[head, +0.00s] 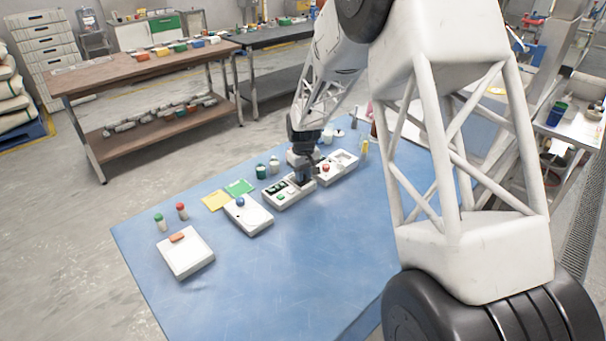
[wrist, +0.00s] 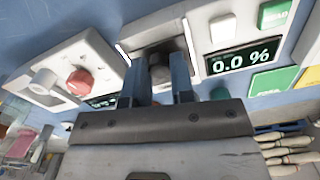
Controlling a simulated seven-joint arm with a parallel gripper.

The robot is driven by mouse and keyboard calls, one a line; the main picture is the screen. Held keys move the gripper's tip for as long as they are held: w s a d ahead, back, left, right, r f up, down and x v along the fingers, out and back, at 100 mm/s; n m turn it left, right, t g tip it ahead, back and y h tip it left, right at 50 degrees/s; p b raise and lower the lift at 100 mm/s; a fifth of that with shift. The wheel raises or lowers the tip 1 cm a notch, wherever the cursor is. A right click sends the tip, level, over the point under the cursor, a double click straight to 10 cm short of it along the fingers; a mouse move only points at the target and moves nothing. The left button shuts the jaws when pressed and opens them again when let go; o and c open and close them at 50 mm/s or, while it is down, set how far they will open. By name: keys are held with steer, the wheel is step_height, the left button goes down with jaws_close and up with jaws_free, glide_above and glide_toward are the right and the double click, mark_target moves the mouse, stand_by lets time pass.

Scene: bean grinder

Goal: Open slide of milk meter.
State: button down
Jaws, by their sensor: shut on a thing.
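My gripper (head: 304,178) points down at the right end of this box. In the wrist view my gripper's two blue-grey fingers (wrist: 158,70) reach into a dark recess at the box's end and are shut on a grey knob, which looks like the slide. The fingers partly hide the knob, and how far it stands open cannot be told.
A white device with a red knob (wrist: 80,82) stands close beside my gripper. Left in the head view are a device with a blue knob (head: 241,202) and a white box with an orange piece (head: 177,238). The table's front (head: 300,270) is clear.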

steer(key=shift+s+d, duration=2)
steer(key=c, duration=1)
jaws_free()
steer(key=shift+r, duration=3.95)
steer(key=shift+r, duration=0.1)
